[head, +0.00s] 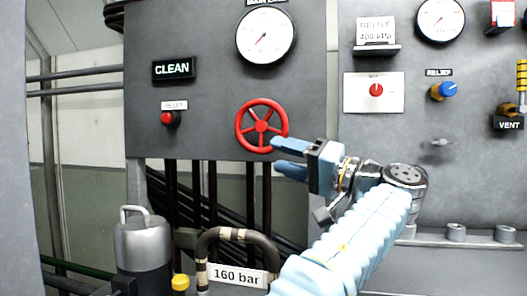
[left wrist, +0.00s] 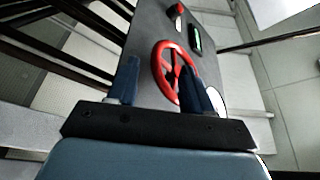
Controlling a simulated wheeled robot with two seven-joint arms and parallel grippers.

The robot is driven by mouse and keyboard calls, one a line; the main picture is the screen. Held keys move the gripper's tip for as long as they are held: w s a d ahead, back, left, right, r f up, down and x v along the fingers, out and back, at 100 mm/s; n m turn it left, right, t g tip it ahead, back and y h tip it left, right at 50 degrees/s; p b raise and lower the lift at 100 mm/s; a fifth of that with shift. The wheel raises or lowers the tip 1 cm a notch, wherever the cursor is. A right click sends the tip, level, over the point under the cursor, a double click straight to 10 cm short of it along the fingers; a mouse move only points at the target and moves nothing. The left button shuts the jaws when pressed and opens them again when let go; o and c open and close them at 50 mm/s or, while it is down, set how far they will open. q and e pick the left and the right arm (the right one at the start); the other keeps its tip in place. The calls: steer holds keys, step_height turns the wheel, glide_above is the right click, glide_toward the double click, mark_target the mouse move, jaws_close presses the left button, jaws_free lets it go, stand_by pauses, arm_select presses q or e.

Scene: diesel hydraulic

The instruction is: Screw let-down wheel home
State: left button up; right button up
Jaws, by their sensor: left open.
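The red spoked handwheel (head: 261,126) sits on the grey panel (head: 205,100), below the large gauge. My left gripper (head: 280,156) is at the wheel's lower right edge, its two blue fingers spread apart and pointing left. The upper finger overlaps the wheel's rim in the head view. In the left wrist view the wheel (left wrist: 160,68) shows ahead, mostly between the open fingers, with the right finger covering part of it. Nothing is held. I cannot tell whether a finger touches the rim. My right gripper is not in view.
The right panel holds a red knob (head: 376,90), a blue relief knob (head: 445,90) and a vent valve (head: 508,118). A 160 bar cylinder label (head: 238,276) and dark pipes are below.

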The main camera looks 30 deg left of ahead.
mark_target(251, 147)
arm_select(q)
steer(key=x, duration=0.5)
steer(key=shift+a, duration=0.2)
jaws_close()
steer(key=y+b, duration=0.1)
steer(key=b, duration=0.2)
steer(key=a+f+m+t+y+b, duration=0.1)
steer(key=b, duration=0.2)
steer(key=shift+s+f+y, duration=0.1)
steer(key=shift+s+y, duration=0.05)
steer(key=shift+y, duration=0.15)
steer(key=m+y+b, duration=0.1)
steer(key=b, duration=0.1)
steer(key=a+r+m+t+y+b, duration=0.1)
steer(key=b, duration=0.1)
steer(key=shift+s+t+b, duration=0.1)
steer(key=shift+t+b, duration=0.2)
steer(key=shift+r+t, duration=0.2)
steer(key=shift+t, duration=0.1)
